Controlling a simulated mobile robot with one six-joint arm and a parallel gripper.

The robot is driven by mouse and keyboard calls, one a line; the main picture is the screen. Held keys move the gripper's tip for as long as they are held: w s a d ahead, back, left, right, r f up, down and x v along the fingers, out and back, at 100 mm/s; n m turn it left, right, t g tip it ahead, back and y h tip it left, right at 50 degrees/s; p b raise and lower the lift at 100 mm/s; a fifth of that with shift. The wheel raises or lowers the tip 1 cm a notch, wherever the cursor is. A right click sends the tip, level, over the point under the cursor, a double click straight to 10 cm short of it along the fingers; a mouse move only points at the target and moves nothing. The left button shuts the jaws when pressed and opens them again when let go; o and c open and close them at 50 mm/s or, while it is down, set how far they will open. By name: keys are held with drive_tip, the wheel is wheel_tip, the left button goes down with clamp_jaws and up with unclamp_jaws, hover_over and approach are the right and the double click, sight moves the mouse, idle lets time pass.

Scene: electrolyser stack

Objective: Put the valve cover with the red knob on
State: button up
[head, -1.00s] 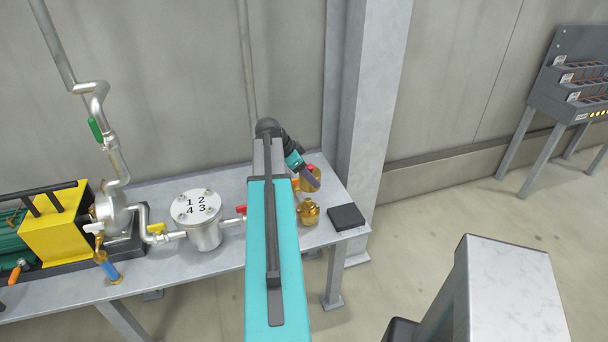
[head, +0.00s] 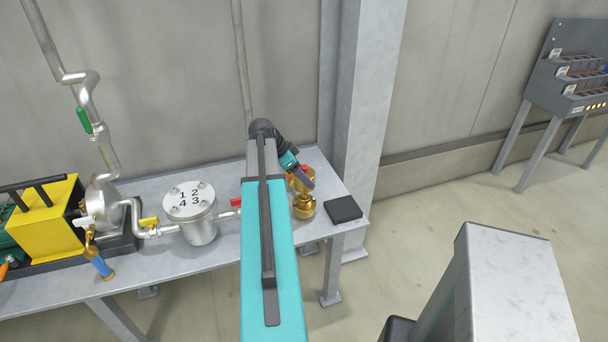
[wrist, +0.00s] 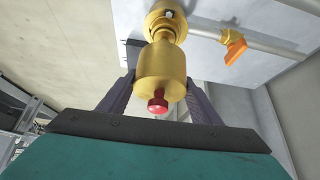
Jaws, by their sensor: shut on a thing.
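The valve cover (wrist: 161,70) is a gold cylinder with a red knob (wrist: 157,100) on its end. My gripper (wrist: 159,86) is shut on it, one dark finger on each side. In the head view the cover (head: 306,181) is held knob-up, partly hidden by my gripper. The brass valve body (head: 304,207) stands right below it on the bench; it also shows beyond the cover in the wrist view (wrist: 167,20). The two look roughly in line. I cannot tell whether they touch.
A black block (head: 343,209) lies on the grey bench (head: 245,254), right of the valve. A pipe with an orange handle (wrist: 234,43) runs beside the valve. A silver numbered vessel (head: 197,225) stands to the left. A grey column (head: 365,100) rises behind.

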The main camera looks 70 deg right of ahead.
drive_tip(key=shift+f, duration=0.5)
drive_tip(key=shift+b, duration=0.85)
idle(1.8)
drive_tip(key=shift+f+b, duration=2.25)
drive_tip(key=shift+f, duration=1.05)
idle(0.8)
drive_tip(key=o, duration=1.3)
drive_tip(key=shift+r, duration=0.1)
